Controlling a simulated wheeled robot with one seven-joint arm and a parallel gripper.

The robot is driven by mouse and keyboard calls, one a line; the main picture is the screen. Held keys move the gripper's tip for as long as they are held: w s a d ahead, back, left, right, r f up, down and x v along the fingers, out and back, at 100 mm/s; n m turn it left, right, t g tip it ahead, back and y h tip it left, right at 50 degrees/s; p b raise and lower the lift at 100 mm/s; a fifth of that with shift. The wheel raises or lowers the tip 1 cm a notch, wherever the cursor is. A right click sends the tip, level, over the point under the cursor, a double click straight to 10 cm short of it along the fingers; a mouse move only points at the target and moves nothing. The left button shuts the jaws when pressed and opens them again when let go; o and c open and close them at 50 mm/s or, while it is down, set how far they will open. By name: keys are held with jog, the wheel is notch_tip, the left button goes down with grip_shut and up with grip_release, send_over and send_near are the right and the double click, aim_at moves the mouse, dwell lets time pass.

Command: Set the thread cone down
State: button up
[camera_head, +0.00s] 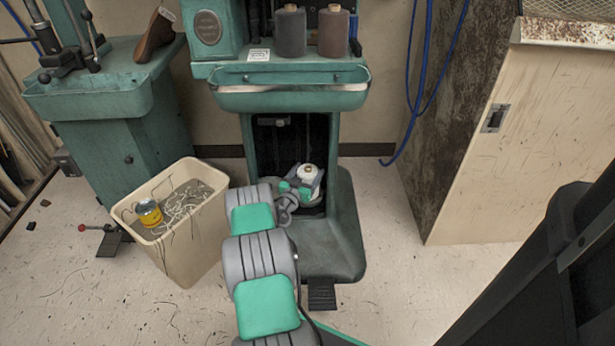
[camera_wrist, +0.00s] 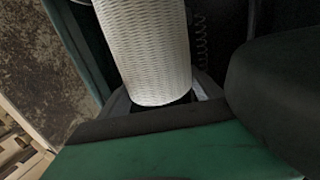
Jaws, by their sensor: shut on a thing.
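The white thread cone (camera_head: 307,172) is inside the low opening of the green stitcher's pedestal (camera_head: 345,225), in the middle of the head view. My gripper (camera_head: 304,184) is shut on it, reaching into the opening from the front. In the wrist view, the white woven side of the cone (camera_wrist: 150,50) fills the top middle, slightly tilted in the picture. My gripper and arm hide the cone's lower part in the head view. I cannot tell whether its base touches the surface below it.
A dark grey cone (camera_head: 290,32) and a brown cone (camera_head: 333,32) stand on the stitcher's shelf above. A cream bin (camera_head: 190,245) with thread scraps and a yellow tin (camera_head: 149,213) stands to the left. A wooden cabinet (camera_head: 530,120) and hanging blue hose (camera_head: 425,80) are at right.

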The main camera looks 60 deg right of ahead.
jog(key=shift+r, duration=0.15)
jog(key=shift+f, duration=0.2)
jog(key=o, duration=2.1)
